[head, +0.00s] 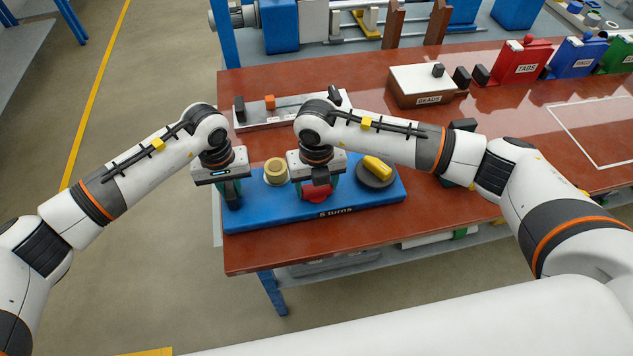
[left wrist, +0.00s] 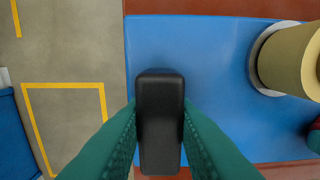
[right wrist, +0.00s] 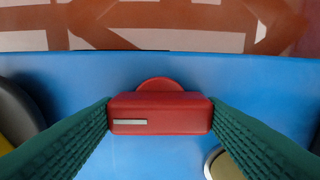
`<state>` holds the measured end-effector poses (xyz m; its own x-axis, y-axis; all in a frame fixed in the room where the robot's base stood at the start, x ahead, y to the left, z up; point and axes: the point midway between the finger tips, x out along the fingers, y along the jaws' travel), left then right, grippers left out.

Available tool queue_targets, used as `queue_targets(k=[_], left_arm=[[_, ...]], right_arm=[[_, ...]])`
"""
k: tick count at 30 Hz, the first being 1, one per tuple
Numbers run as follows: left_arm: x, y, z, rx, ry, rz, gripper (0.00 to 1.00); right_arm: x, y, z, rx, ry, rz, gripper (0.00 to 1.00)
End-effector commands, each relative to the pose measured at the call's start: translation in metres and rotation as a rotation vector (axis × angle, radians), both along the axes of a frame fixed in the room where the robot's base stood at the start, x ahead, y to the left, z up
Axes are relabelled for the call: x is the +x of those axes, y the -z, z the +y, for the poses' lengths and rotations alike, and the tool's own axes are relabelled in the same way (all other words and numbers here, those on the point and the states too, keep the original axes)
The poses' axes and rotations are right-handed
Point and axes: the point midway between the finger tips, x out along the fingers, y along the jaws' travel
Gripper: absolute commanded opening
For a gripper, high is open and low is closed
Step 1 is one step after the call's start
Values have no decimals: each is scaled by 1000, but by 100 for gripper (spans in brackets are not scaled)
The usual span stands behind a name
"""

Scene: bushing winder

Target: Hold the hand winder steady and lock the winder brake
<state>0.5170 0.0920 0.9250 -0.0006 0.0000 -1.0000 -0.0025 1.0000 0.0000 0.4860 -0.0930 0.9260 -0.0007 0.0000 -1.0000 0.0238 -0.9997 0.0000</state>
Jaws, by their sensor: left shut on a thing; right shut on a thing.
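The hand winder is a blue base (head: 370,208) marked "5 turns" on the red-brown table. My left gripper (head: 231,197) is shut on a black upright handle (left wrist: 160,120) at the base's left end. My right gripper (head: 317,192) is shut on a red block-shaped knob (right wrist: 160,113), which I take for the brake; it also shows in the head view (head: 318,193). A cream bushing or spool (head: 275,171) stands between the grippers. A dark round disc with a yellow grip (head: 377,167) is at the right end. The grippers partly hide the handle and knob in the head view.
Behind the base is a light fixture plate (head: 262,123) with small blocks. A BEADS box (head: 425,88), a red TABS bin (head: 522,65) and a blue bin (head: 575,58) stand further back right. The table's right side (head: 520,130) has free room.

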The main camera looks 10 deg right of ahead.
Motion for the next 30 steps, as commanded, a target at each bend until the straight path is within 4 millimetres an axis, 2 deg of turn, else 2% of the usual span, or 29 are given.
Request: queue_targets(k=[18, 19, 22, 30], left_arm=[[0, 0, 0, 0, 0, 1, 0], [0, 0, 0, 0, 0, 1, 0], [0, 0, 0, 0, 0, 1, 0], [0, 0, 0, -1, 1, 1, 0]], right_arm=[[1, -1, 0, 2, 40, -3, 41], [1, -1, 0, 2, 40, -3, 68], [1, -1, 0, 2, 39, -2, 85], [0, -1, 0, 1, 37, -1, 85]])
